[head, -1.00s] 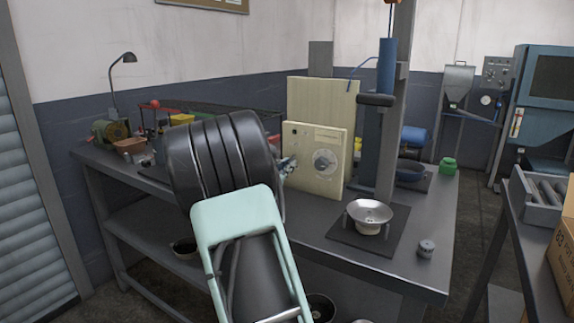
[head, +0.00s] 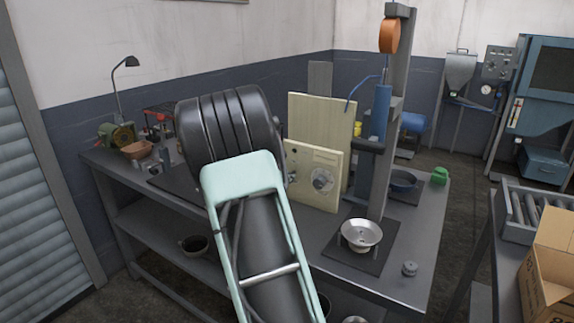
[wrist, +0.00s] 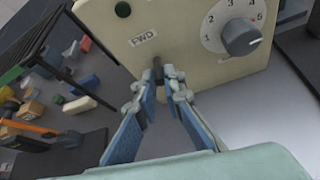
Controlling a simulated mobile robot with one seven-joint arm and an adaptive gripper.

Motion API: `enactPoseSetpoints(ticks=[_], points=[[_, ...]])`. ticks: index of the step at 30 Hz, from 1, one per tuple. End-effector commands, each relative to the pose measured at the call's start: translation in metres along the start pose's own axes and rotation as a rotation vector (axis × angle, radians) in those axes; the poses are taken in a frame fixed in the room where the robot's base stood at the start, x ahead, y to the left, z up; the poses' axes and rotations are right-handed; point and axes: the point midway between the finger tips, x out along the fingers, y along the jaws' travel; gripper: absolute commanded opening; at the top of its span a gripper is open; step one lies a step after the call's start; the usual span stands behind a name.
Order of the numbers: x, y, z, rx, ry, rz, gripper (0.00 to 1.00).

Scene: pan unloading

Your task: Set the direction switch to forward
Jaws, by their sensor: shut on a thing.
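A cream control panel (head: 303,187) stands on the workbench; it also fills the top of the wrist view (wrist: 190,62). It has a label reading FWD (wrist: 144,38) and a grey dial (wrist: 241,37) with a numbered scale. The direction switch (wrist: 157,67) is a small dark lever below the FWD label. My gripper (wrist: 164,74) is at the panel face, its fingertips closed around the lever. The tips partly hide the lever, so I cannot tell its exact position. In the head view my own arm hides most of the gripper.
A metal bowl (head: 361,235) on a dark mat and a blue column (head: 380,125) stand right of the panel. Small parts and a black rack (wrist: 40,45) lie to the left. A cardboard box (head: 548,265) is at the far right.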

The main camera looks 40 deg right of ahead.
Motion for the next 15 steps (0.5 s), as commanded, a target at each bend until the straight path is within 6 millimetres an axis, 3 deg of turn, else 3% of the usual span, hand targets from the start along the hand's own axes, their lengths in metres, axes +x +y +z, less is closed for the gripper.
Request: enactPoseSetpoints(ticks=[1, 15], points=[[-0.0046, 0.0018, 0.0094, 0.002, 0.023, -0.005, 0.0], [-0.0061, 0.0033, 0.0189, 0.023, 0.221, -0.04, 0.0]])
